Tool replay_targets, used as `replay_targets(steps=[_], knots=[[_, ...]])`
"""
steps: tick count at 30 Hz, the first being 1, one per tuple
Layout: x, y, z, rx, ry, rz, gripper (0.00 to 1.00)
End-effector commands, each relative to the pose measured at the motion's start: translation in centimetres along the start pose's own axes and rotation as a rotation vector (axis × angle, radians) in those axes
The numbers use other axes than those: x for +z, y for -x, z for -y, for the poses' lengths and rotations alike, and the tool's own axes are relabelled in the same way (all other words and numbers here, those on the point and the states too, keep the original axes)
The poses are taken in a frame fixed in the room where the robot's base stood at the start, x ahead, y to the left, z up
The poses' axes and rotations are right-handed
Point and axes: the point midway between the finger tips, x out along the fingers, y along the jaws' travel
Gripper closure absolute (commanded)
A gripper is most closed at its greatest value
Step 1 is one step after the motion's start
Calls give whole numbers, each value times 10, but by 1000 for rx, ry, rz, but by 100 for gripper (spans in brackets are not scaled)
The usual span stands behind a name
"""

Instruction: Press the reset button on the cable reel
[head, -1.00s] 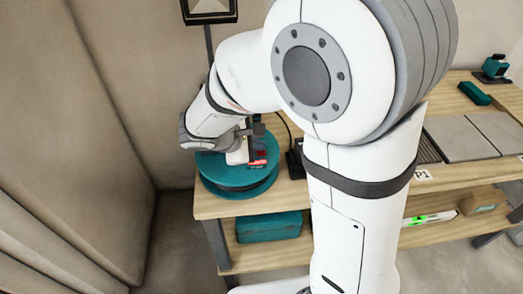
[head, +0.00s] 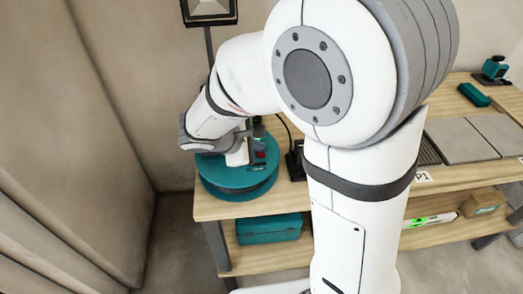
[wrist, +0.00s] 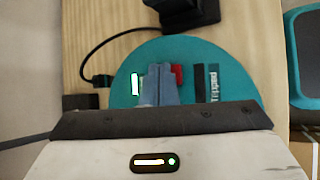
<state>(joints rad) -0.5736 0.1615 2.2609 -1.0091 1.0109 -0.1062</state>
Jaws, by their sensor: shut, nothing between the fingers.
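The cable reel (head: 238,185) is a round teal drum on the left end of the wooden bench; its top also shows in the wrist view (wrist: 235,95). A red button (wrist: 178,72) is on top, partly hidden by my fingers, and shows small in the head view (head: 261,154). A dark strip labelled "Tripped" (wrist: 213,84) is to its right, with no red glow. A bright white-green lamp (wrist: 136,84) is to its left. My gripper (wrist: 160,92) is shut and empty, over the reel beside the red button. Whether the fingertips touch the button cannot be told.
A black cable runs from a dark plug (wrist: 100,80) to a black device (wrist: 188,12) behind the reel. A teal case (head: 268,227) lies on the lower shelf. Grey tiles (head: 460,140) lie on the bench at right. A wall stands close at left.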

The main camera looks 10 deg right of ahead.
Motion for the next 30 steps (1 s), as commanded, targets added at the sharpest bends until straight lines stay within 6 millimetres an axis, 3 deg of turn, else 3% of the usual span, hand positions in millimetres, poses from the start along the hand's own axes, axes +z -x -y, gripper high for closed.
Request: replay_targets(steps=[17, 30], knots=[[7, 10, -7, 0, -1, 0, 100], [28, 39, -28, 1, -2, -1, 100]])
